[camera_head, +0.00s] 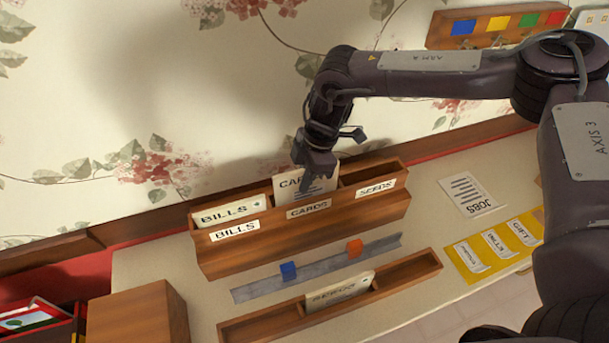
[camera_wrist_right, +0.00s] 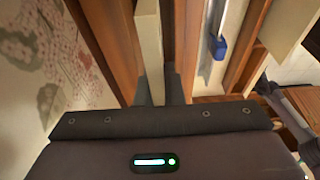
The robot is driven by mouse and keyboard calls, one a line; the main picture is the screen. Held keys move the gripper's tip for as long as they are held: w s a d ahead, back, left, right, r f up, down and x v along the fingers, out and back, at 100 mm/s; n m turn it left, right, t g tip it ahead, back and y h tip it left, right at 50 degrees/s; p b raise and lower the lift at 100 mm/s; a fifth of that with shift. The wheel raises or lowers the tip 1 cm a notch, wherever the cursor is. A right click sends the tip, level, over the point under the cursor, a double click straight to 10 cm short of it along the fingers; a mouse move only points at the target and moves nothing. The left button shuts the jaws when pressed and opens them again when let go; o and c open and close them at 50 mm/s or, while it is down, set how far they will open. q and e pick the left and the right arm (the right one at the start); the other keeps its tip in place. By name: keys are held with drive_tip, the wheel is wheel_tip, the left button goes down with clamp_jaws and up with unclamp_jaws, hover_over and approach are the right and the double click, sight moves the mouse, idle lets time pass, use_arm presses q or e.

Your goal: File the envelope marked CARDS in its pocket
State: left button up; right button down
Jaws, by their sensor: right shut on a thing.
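The cream envelope marked CARDS (camera_head: 287,194) stands upright at the middle pocket of the wooden rack (camera_head: 265,242), behind the label CARDS (camera_head: 309,209). Its lower edge is hidden by the rack's front wall. My right gripper (camera_head: 314,178) is shut on its upper part from above and covers some of the lettering. In the right wrist view a pale upright edge, likely this envelope (camera_wrist_right: 149,45), runs up from the dark fingers (camera_wrist_right: 165,90) between wooden walls. I cannot tell how deep it sits. My left gripper is not in view.
An envelope marked BILLS (camera_head: 230,210) stands in the left pocket; the SEEDS pocket (camera_head: 375,189) looks empty. In front lie a metal rail (camera_head: 320,267) with blue and orange sliders and a low wooden tray (camera_head: 410,277) holding another envelope (camera_head: 340,292). A JOBS sheet (camera_head: 467,195) lies right.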

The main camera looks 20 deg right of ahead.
drive_tip(key=shift+f, duration=0.1)
drive_tip(key=c, duration=1.5)
unclamp_jaws()
drive_tip(key=shift+d+r, duration=0.1)
drive_tip(key=shift+r, duration=0.3)
drive_tip(key=b+v, duration=0.2)
drive_tip(key=v, duration=0.5)
